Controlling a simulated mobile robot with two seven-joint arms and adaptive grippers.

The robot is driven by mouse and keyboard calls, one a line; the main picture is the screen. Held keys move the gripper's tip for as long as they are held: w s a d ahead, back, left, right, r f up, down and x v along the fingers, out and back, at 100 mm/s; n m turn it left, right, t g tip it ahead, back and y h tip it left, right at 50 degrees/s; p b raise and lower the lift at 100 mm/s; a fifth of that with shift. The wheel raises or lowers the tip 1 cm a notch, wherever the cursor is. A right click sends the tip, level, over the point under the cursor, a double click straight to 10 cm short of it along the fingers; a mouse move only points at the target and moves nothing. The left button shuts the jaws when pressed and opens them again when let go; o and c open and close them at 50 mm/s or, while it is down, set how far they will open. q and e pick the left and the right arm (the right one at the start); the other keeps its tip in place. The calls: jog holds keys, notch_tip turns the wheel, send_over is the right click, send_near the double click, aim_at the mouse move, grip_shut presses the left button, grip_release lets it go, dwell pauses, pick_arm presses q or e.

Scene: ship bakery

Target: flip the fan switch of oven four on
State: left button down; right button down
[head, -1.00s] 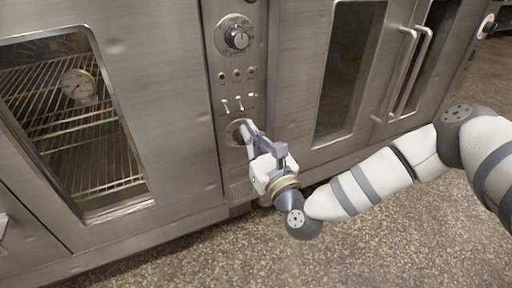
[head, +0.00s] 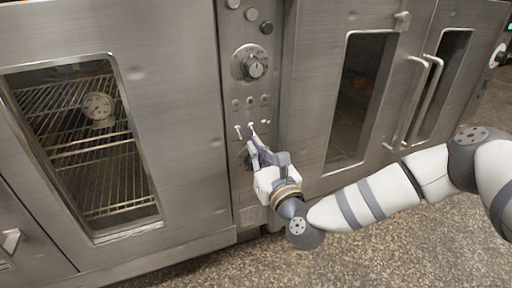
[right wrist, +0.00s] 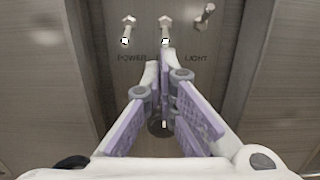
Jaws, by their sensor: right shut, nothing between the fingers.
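A row of three small toggle switches sits on the oven's control panel. The middle switch (right wrist: 165,30) is straight above my fingertips in the right wrist view, and its lever looks tilted down. The left switch (right wrist: 127,30), labelled POWER, also looks tilted down. The right switch (right wrist: 204,15), labelled LIGHT, looks tilted up. The middle label is hidden behind my fingers, and no oven number is readable. My right gripper (head: 254,144) is shut and empty, its tips just below the middle switch (head: 252,127); contact cannot be made out. My left gripper is not in view.
Above the switches are small indicator lamps (head: 250,101) and a round dial (head: 253,66). A glazed oven door (head: 170,120) is left of the panel. More doors with long vertical handles (head: 428,100) are to the right. The speckled floor (head: 350,262) in front is clear.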

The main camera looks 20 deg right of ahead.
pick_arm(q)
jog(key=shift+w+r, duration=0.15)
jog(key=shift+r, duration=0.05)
pick_arm(e)
jog(key=shift+s+r, duration=0.1)
